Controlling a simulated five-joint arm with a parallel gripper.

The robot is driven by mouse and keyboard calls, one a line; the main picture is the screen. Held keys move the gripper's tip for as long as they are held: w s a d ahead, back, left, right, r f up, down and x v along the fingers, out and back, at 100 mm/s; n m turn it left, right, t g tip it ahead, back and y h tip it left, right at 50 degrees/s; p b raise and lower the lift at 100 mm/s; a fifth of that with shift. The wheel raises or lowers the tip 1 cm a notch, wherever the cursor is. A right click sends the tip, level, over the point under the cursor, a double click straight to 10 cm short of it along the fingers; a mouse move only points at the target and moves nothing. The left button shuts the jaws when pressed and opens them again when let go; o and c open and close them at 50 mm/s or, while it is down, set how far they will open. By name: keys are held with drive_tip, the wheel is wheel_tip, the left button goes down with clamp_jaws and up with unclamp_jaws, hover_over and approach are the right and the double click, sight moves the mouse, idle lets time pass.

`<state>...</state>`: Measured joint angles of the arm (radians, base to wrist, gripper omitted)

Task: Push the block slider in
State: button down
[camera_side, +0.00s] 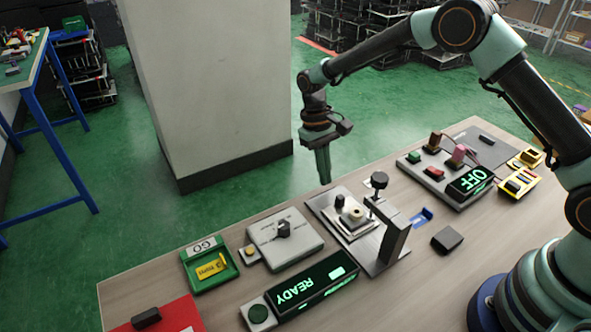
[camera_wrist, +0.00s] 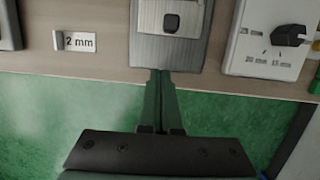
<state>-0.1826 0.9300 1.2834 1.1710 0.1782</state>
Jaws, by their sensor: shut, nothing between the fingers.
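The block slider, a pale block with a dark knob (camera_side: 350,216), sits on a grey metal base plate (camera_side: 322,203) near the table's far edge. In the wrist view the slider (camera_wrist: 150,18) is at the top middle, on the brushed plate (camera_wrist: 150,52). A metal stand (camera_side: 394,240) with a black knob rises beside it on the robot's side. My gripper (camera_side: 325,182) points down with its fingers together and empty, above and just beyond the plate's far end. In the wrist view its fingertips (camera_wrist: 161,72) line up with the plate's end; I cannot tell whether they touch it.
A grey box with a black dial (camera_side: 285,238) and a READY display (camera_side: 308,282) stand left of the plate. A switch panel with an OFF display (camera_side: 470,182) is at right. A black block (camera_side: 447,239) lies on the table. Green floor is open beyond the edge.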

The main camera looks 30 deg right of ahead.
sight(346, 209)
drive_tip(key=shift+s+r, duration=0.15)
drive_tip(key=shift+s, duration=1.75)
drive_tip(key=shift+s, duration=0.1)
drive_tip(key=shift+s, duration=2.25)
